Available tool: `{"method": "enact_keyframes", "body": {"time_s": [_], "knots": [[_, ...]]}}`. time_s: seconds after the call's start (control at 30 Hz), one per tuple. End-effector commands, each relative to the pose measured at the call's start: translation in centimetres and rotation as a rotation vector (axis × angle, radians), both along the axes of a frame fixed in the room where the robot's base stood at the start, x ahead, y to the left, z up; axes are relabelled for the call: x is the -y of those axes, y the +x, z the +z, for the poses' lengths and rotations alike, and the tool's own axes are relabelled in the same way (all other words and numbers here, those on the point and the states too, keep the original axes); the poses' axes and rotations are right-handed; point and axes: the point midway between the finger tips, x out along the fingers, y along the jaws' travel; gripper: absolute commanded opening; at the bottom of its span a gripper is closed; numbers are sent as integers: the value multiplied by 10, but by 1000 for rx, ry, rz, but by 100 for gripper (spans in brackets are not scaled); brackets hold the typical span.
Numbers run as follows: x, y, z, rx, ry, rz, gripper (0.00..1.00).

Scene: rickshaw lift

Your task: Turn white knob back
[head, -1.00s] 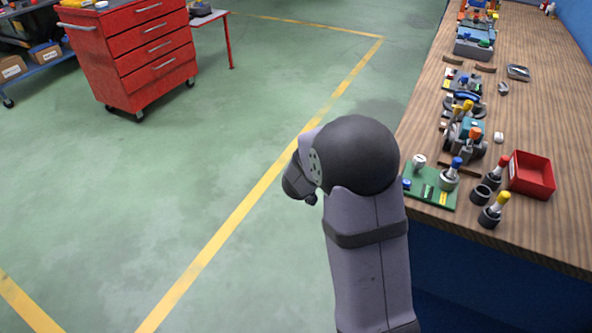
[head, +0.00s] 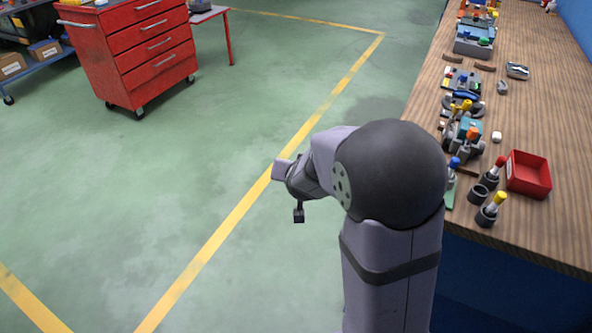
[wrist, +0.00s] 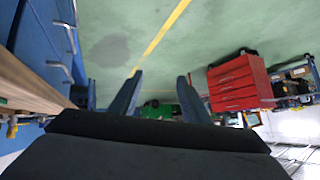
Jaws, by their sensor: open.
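My arm covers most of the green board (head: 449,192) at the near left corner of the workbench in the head view; only a sliver of its right side shows. The white knob is not visible in either current view, and the arm blocks the board's left part. My gripper (wrist: 157,95) shows in the wrist view with its two dark fingers apart and nothing held between them. It points out over the floor, away from the workbench. In the head view its fingers cannot be made out.
A red bin (head: 528,176) and a yellow-tipped handle in a dark holder (head: 491,211) stand right of the board. Several small assemblies line the bench's left edge farther back. A red drawer cabinet (head: 130,55) stands far left. The floor between is clear.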

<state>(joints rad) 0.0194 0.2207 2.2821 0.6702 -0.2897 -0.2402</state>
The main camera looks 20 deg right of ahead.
Motion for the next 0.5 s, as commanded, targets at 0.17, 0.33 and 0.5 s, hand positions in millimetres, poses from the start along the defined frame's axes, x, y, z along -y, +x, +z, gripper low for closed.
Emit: {"method": "enact_keyframes", "body": {"time_s": [0.17,0.33,0.5], "knots": [[-6,-5,-1,-20,9,25,43],[-7,-6,-2,-23,10,28,43],[-7,-5,-2,-23,9,27,43]]}}
